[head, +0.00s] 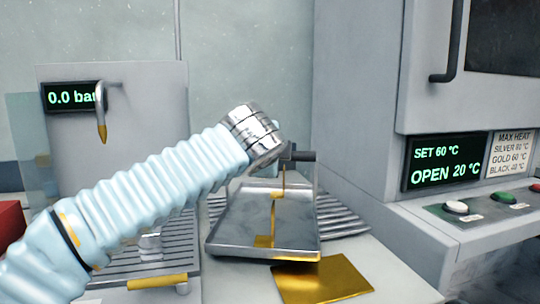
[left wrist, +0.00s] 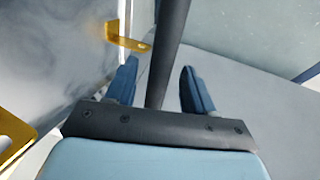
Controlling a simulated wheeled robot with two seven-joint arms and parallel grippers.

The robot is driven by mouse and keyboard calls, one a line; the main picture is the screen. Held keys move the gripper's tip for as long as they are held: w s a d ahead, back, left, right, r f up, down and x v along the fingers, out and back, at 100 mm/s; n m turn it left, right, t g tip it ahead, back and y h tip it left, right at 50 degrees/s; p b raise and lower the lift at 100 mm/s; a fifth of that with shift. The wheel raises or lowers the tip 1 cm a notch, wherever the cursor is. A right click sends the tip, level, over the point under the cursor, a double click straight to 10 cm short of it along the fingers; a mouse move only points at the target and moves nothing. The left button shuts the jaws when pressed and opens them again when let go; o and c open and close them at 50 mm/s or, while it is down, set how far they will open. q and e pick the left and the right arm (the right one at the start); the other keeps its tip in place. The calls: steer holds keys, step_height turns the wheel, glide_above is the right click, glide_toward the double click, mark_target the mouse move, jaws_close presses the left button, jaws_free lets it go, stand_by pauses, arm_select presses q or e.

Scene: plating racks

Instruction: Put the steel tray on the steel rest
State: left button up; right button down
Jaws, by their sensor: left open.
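The steel tray (head: 240,225) is a shallow grey pan with gold pieces and a dark bar handle (head: 302,156) raised at its back. Ribbed steel (head: 342,217), seemingly the steel rest, shows on both sides behind the tray; I cannot tell whether they touch. My left gripper (head: 283,158) is at the handle, its fingers mostly hidden in the head view. In the left wrist view the open blue fingers (left wrist: 160,88) stand either side of the dark bar (left wrist: 168,40), with gaps. The tray's grey surface (left wrist: 50,50) fills the left there. My right gripper is not in view.
A gold plate (head: 318,281) lies in front of the tray. A machine with a 0.0 bar display (head: 73,96) and slatted drip grid stands left. A large cabinet (head: 360,100) with a temperature display (head: 444,161) and buttons rises close on the right.

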arm_select(q)
steer(key=d+v, duration=0.1)
steer(key=v, duration=1)
steer(key=shift+s+a, duration=0.4)
steer(key=shift+a, duration=0.1)
steer(key=shift+r, duration=0.15)
